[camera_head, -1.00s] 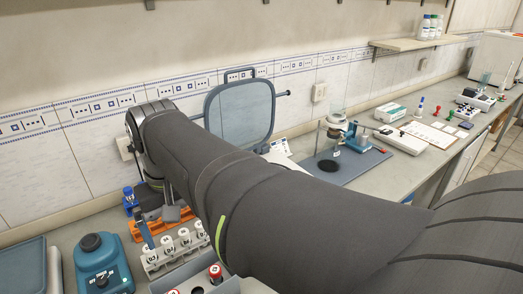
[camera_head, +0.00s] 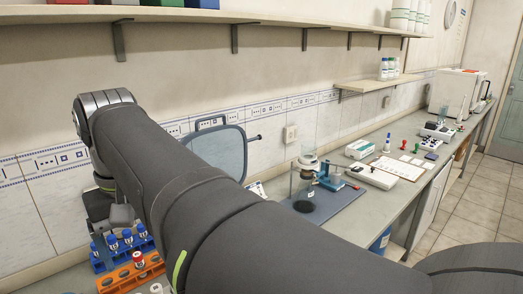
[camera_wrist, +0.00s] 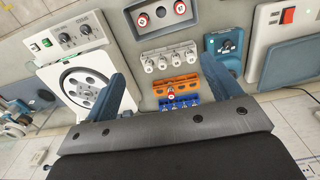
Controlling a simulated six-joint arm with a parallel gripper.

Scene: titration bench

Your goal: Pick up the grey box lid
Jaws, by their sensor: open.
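My gripper (camera_wrist: 166,75) is open, its two blue-grey fingers wide apart with nothing held between them. In the head view my gripper is mostly hidden by my own arm, at the left over the racks. An open grey box (camera_wrist: 160,15) with red-capped vials stands at the top of the wrist view, ahead of my fingertips. I cannot pick out its lid for certain in any view.
A white rack (camera_wrist: 169,59), an orange rack (camera_wrist: 175,83) with a red-capped vial and a blue rack (camera_wrist: 181,104) lie in line between my fingers. A machine with a round plate (camera_wrist: 85,85) stands left, a blue-grey device (camera_wrist: 225,45) right.

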